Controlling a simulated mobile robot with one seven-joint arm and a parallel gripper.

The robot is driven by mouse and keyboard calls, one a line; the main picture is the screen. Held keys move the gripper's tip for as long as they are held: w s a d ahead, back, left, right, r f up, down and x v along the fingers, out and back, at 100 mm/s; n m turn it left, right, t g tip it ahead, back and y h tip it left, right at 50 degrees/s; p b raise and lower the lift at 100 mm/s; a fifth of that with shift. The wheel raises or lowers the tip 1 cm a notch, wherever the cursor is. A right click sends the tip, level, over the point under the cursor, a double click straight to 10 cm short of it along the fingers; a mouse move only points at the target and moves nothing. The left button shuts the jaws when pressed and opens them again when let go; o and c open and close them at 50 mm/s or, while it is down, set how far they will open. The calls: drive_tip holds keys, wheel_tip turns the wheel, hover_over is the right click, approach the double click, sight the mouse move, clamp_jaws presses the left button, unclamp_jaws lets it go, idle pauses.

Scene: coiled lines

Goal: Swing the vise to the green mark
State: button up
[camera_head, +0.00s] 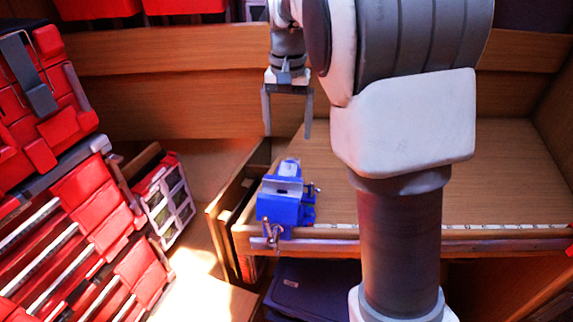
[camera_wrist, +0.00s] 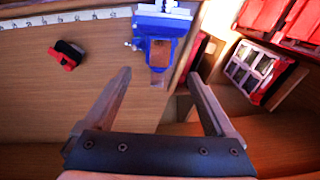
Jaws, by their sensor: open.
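The blue vise (camera_head: 286,204) is at the left front corner of the wooden bench top (camera_head: 490,190), with a metal screw handle hanging below the bench edge. In the wrist view the vise (camera_wrist: 163,26) shows at the top centre, beyond my fingertips. My gripper (camera_head: 288,132) hangs above and behind the vise, apart from it, with its fingers pointing down. In the wrist view my gripper (camera_wrist: 158,77) is open, with nothing between the fingers. I cannot make out a green mark in either view.
A ruled strip (camera_head: 460,227) runs along the front edge. A small red and black object (camera_wrist: 67,55) lies on the bench. Red tool boxes (camera_head: 70,215) and a red-framed organiser (camera_head: 164,200) stand left. A dark bin (camera_head: 315,288) sits below. The bench behind the vise looks clear.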

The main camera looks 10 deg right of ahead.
sight(287, 172)
wheel_tip(287, 172, down, 12)
drive_tip(key=shift+r, duration=0.25)
clamp_jaws()
idle(0.5)
